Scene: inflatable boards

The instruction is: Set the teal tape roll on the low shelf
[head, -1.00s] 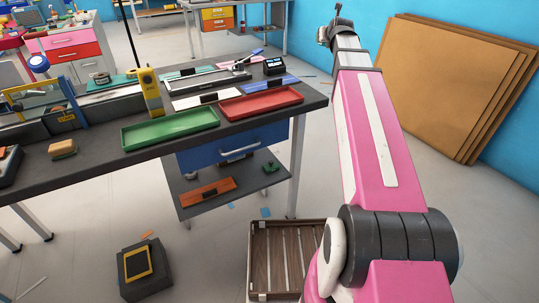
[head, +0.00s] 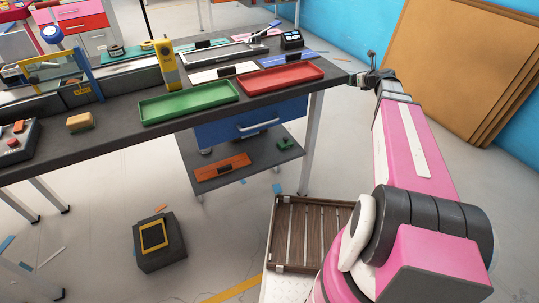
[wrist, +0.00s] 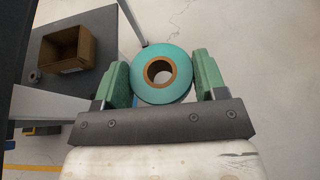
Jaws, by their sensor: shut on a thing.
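The teal tape roll (wrist: 143,86) has a brown core and sits between the green fingers of my gripper (wrist: 161,70) in the wrist view, which is shut on it. In the head view my gripper (head: 362,79) is small, just off the right end of the workbench, and the roll cannot be made out there. The low shelf (head: 259,157) is a grey board under the workbench, below and left of my gripper. It holds an orange item (head: 221,167) and a small green item (head: 284,143). A grey surface, apparently this shelf (wrist: 98,32), shows left in the wrist view.
The workbench (head: 105,134) carries a green tray (head: 190,103) and a red tray (head: 290,77). A blue drawer (head: 250,125) hangs over the shelf. A bench leg (head: 312,140) stands at its right corner. An open cardboard box (wrist: 68,50) stands left in the wrist view.

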